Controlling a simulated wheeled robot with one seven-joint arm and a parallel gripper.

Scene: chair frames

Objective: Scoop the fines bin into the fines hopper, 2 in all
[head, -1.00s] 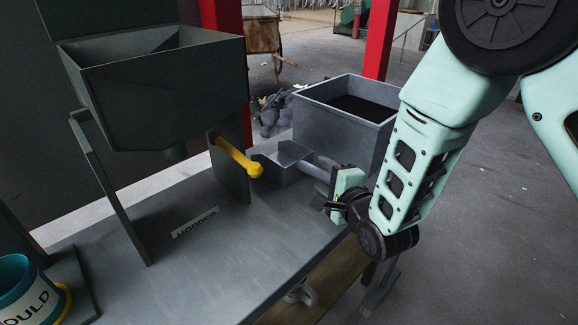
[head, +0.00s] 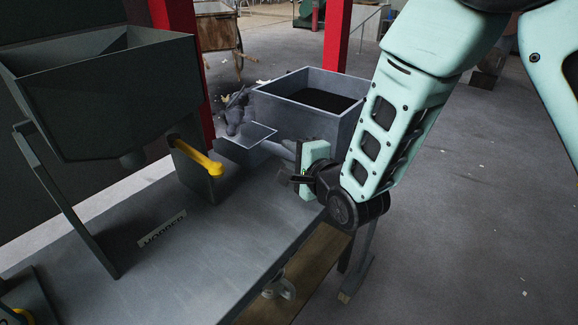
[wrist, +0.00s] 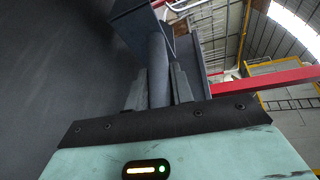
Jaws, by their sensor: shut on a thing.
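A grey metal scoop (head: 243,146) is in front of the fines bin in the head view. My gripper (head: 296,158) is shut on its handle, which shows between the two fingers in the wrist view (wrist: 158,75). The scoop's pan points left and seems just above the bench; I cannot tell whether it holds anything. The fines bin (head: 340,124) is a grey open box with dark material inside, behind the scoop and gripper. The fines hopper (head: 110,95) is a dark open-topped funnel on legs at the left, well apart from the scoop.
A yellow lever (head: 198,158) on a dark upright plate stands between the hopper and scoop. The grey bench (head: 190,260) is clear in front, with a hopper label (head: 162,229). A red post (head: 180,60) rises behind. Dark lumps (head: 236,112) lie beside the bin.

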